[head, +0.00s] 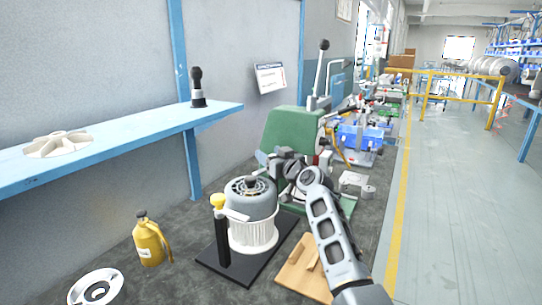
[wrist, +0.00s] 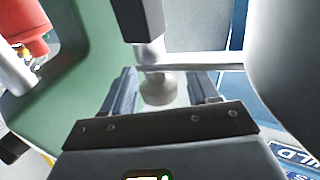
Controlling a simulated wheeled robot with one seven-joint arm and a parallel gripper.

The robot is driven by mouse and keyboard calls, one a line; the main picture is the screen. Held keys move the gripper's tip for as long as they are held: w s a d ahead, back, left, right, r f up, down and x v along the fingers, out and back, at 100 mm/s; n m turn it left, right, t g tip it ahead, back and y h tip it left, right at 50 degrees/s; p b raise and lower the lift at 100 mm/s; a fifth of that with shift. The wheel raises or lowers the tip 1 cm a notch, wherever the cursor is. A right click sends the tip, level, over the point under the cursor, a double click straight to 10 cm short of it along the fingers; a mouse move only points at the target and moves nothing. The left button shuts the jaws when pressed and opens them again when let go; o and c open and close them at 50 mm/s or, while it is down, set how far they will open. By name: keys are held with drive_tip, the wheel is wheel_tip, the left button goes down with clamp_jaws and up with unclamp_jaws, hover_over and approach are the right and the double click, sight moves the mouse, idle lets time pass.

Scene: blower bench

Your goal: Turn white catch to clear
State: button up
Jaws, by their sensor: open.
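The blower (head: 252,205) has a grey domed top and a white ribbed body, and stands on a black plate. A short white bar, which looks like the white catch (head: 237,215), sticks out from a black post with a yellow knob (head: 217,201) at the blower's left front. My gripper (head: 263,157) is above and behind the dome, apart from the white bar. In the wrist view my gripper (wrist: 162,92) is open. A pale round knob shows between its fingers below a black bar (wrist: 141,18); I cannot tell which part it is or its distance.
A green machine (head: 288,135) stands close behind my gripper. A blue shelf (head: 120,140) runs along the wall. Some dark bench top at front left is clear.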

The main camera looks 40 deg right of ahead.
drive_tip(key=s+a, duration=0.1)
drive_tip(key=s, duration=0.6)
drive_tip(key=shift+s+a+b, duration=0.15)
drive_tip(key=shift+s+b, duration=0.2)
drive_tip(key=shift+a, duration=0.15)
